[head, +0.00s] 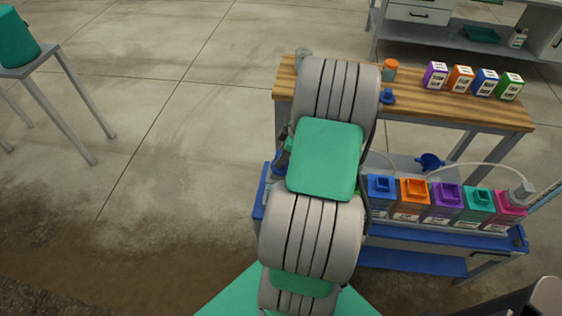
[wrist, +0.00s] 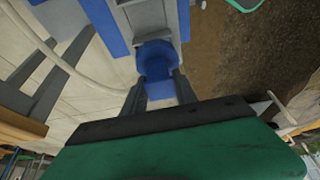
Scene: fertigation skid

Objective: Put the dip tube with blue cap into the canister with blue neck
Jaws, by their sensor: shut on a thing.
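My gripper (wrist: 157,88) is shut on the blue cap (wrist: 157,58) of the dip tube; the cap sits between the two dark fingertips in the wrist view. In the head view my arm hides most of the gripper, and a bit of blue (head: 279,160) shows just left of the arm, at the skid's left end. The tube below the cap cannot be made out clearly. The canister with blue neck (head: 381,196) stands at the left end of the canister row, just right of my arm. Its square blue neck faces up. The held cap is left of it.
Orange (head: 413,196), purple (head: 443,203), green (head: 475,205) and pink (head: 506,210) canisters stand to its right. A pale hose arches over the row. Behind is a wooden bench (head: 410,100) with small coloured boxes. A blue piece (head: 387,96) lies on it.

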